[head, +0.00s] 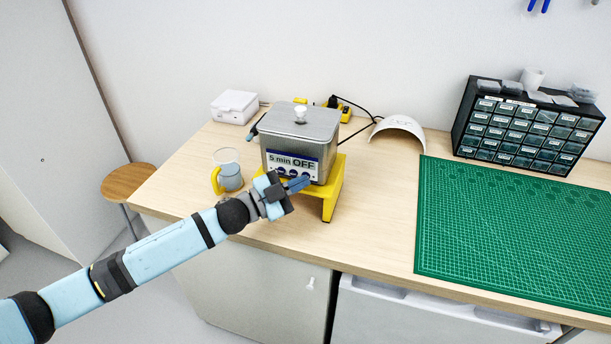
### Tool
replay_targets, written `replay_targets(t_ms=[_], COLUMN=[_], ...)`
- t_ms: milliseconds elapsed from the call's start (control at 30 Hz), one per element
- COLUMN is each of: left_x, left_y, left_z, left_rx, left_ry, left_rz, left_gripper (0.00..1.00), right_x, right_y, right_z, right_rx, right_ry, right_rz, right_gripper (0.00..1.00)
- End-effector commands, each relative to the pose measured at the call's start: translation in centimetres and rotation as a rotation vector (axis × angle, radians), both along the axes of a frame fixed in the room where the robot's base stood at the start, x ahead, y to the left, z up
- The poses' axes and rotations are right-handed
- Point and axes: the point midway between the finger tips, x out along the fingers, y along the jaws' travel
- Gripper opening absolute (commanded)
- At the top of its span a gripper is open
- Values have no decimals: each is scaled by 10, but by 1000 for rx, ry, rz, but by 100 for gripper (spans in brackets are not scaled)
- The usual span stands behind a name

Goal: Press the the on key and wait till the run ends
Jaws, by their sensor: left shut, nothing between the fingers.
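A grey metal box-shaped device with a lid and white knob (300,135) stands on a yellow stand (333,190) on the bench. Its front panel (290,160) reads "5 min OFF". A row of dark blue round keys shows below the text, partly hidden by my gripper. My left gripper (297,183) is shut and empty, at the lower front of the panel by the keys. I cannot tell whether its tips touch a key. My right gripper is not in view.
A cup with a yellow handle (229,177) stands left of the device, close to my arm. A white box (235,106) is behind it. A green cutting mat (510,235) and a drawer cabinet (527,130) fill the right. Bare bench (385,200) lies between stand and mat.

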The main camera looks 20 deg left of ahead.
Motion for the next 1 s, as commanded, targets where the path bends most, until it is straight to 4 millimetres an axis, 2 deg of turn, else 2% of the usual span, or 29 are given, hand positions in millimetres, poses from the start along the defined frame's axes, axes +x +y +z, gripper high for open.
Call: replay_targets(t_ms=[733,1000], left_x=[6,-2], left_y=[0,0], left_z=[0,1], left_rx=[0,1], left_ry=[0,1], left_rz=[0,1], left_gripper=[0,0], right_x=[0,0], right_y=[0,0], right_z=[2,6], right_rx=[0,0], right_ry=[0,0], right_rz=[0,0], right_gripper=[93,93])
